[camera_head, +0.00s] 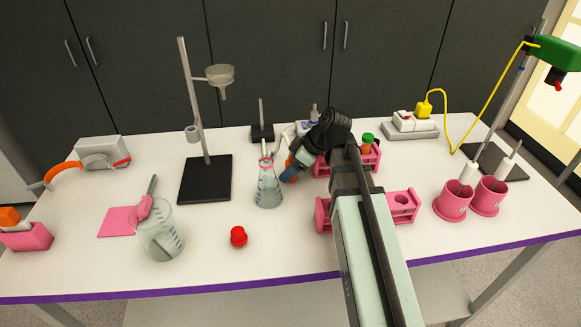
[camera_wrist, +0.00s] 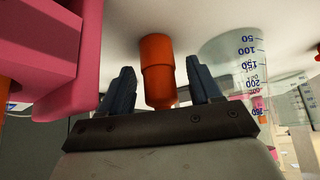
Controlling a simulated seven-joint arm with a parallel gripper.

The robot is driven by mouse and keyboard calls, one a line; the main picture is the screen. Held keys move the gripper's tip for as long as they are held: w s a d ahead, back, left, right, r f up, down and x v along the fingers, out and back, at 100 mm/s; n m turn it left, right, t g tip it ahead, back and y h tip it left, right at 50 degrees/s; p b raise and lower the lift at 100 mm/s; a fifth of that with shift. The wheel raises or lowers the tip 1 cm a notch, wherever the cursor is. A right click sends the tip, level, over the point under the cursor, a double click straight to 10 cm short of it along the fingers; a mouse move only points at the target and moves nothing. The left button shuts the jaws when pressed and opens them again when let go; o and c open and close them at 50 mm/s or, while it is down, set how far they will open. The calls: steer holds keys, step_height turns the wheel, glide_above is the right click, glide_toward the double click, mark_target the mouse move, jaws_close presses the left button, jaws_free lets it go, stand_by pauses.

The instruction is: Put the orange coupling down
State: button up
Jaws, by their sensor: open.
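The orange coupling (camera_wrist: 157,68) is a stepped cylinder, seen between my fingers in the wrist view, which looks upside down. Its far end meets the white tabletop, and it appears to stand upright there. My gripper (camera_wrist: 162,85) is open, one blue finger on each side of the coupling, with a visible gap on both sides. In the head view my gripper (camera_head: 289,173) is low over the table, just right of the conical flask (camera_head: 268,188). There my arm and fingers hide most of the coupling.
The graduated flask (camera_wrist: 238,65) is close beside one finger. A pink rack (camera_wrist: 65,60) is close on the other side. In the head view pink tube racks (camera_head: 403,207) flank my arm. A red cap (camera_head: 238,236) and a beaker (camera_head: 160,236) are at the front left.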

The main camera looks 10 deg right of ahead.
steer(key=v, duration=1.1)
steer(key=shift+o, duration=0.5)
steer(key=shift+s+d+r, duration=0.15)
steer(key=shift+d+r, duration=0.1)
steer(key=shift+r, duration=0.35)
steer(key=a+r+m+h, duration=0.2)
steer(key=a+m+h, duration=0.3)
steer(key=m, duration=0.4)
steer(key=shift+t, duration=0.3)
steer(key=shift+x, duration=6.25)
steer(key=shift+s, duration=0.15)
steer(key=shift+c, duration=0.3)
